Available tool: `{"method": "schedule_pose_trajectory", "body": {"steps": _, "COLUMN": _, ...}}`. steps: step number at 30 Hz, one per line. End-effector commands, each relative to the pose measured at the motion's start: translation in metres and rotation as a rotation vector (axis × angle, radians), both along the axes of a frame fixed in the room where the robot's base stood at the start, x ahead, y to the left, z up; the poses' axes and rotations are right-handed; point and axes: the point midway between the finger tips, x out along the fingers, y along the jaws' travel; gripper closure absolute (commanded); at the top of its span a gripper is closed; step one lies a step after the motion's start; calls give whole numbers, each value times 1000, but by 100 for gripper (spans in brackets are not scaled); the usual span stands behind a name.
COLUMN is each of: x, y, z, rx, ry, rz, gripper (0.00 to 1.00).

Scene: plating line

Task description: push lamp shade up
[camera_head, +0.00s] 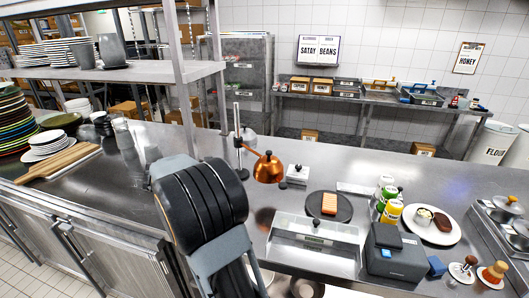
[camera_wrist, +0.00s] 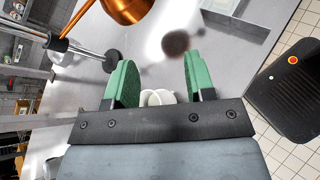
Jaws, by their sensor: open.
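The copper lamp shade (camera_head: 268,167) hangs from an upright lamp stand (camera_head: 238,145) on the steel counter, with its open side down. In the wrist view the copper shade (camera_wrist: 128,8) is cut off by the top edge, beyond and left of my gripper (camera_wrist: 159,60). My gripper's two green fingers are apart, with no object held between them. They do not touch the shade in this view. The stand's metal pole (camera_wrist: 80,48) runs at the left of the wrist view. In the head view my dark arm hides my gripper.
A silver shade (camera_head: 248,135) is beside the stand. A shelf post (camera_head: 184,80) rises at the left.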

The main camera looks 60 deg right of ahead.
Motion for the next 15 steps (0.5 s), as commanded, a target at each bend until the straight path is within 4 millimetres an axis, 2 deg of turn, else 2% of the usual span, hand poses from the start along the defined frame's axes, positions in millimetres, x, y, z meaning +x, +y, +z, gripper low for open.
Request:
{"method": "schedule_pose_trajectory", "body": {"steps": 1, "x": 7, "y": -22, "z": 0, "rx": -52, "ry": 102, "rz": 6, "gripper": 50}}
{"method": "schedule_pose_trajectory", "body": {"steps": 3, "x": 14, "y": -45, "z": 3, "rx": -118, "ry": 228, "rz": 15, "gripper": 50}}
{"method": "schedule_pose_trajectory", "body": {"steps": 6, "x": 23, "y": -68, "z": 5, "rx": -189, "ry": 366, "rz": 22, "gripper": 50}}
{"method": "schedule_pose_trajectory", "body": {"steps": 11, "x": 30, "y": -90, "z": 7, "rx": -254, "ry": 494, "rz": 23, "gripper": 50}}
{"method": "schedule_pose_trajectory", "body": {"steps": 15, "x": 26, "y": -105, "z": 8, "rx": -272, "ry": 528, "rz": 20, "gripper": 50}}
